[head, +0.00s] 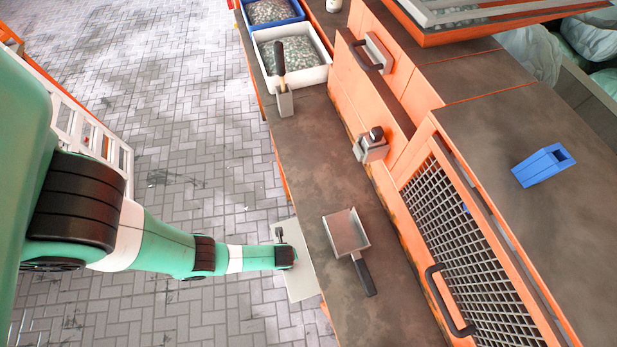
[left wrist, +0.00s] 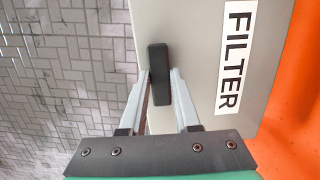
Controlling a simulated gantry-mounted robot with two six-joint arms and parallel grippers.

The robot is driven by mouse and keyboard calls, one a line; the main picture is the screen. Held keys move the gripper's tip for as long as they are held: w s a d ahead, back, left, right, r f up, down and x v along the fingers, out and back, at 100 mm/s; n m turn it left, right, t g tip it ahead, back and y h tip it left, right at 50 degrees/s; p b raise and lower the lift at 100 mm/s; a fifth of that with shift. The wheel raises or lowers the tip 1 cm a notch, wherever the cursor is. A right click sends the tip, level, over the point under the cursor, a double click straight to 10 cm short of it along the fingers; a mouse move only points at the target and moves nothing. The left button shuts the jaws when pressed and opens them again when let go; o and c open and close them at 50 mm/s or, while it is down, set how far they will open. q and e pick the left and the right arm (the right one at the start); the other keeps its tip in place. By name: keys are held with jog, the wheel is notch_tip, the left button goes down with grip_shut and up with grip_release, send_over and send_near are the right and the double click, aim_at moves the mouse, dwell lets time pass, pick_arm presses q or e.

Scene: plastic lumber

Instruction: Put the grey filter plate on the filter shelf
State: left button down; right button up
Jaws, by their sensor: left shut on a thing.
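A flat grey panel (left wrist: 190,50) with a white label reading FILTER (left wrist: 239,55) fills the middle of the left wrist view. It has a black handle (left wrist: 158,60). My left gripper (left wrist: 160,82) is shut on this handle, one finger on each side. In the head view the pale panel (head: 303,286) is beside the left edge of the bench, partly behind my left gripper (head: 281,240). I cannot tell whether this panel is the filter plate or a hatch. No separate filter shelf can be made out. My right gripper is out of view.
A dark bench top (head: 315,170) holds a metal scoop (head: 347,232) with a black handle and a white bin (head: 307,73) of flakes. An orange cabinet with a mesh door (head: 455,240) stands to the right. A blue block (head: 541,166) lies on its top. Paved floor is open left.

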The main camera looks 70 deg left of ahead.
aim_at(293, 237)
pick_arm(q)
jog(key=w+a+f+b, duration=0.1)
jog(key=a, duration=0.1)
jog(key=w+a+f+b, duration=0.2)
jog(key=a, duration=0.1)
jog(key=w+a+f+b, duration=0.1)
jog(key=a+b, duration=0.1)
jog(key=shift+w+a+f, duration=0.15)
jog(key=shift+a+f, duration=0.05)
jog(key=shift+a, duration=0.15)
jog(key=a+f+b, duration=0.1)
jog(key=b, duration=0.1)
jog(key=w+a+f+b, duration=0.1)
jog(key=f, duration=0.1)
jog(key=w+a+f+b, duration=0.1)
jog(key=b, duration=0.1)
jog(key=shift+a+f+b, duration=0.3)
jog(key=shift+f, duration=0.05)
jog(key=shift+a, duration=0.1)
jog(key=f+b, duration=0.2)
jog(key=b, duration=0.1)
jog(key=f+b, duration=0.1)
jog(key=f, duration=0.1)
jog(key=shift+w+a, duration=0.25)
jog(key=shift+a, duration=0.1)
jog(key=c, duration=0.6)
grip_release()
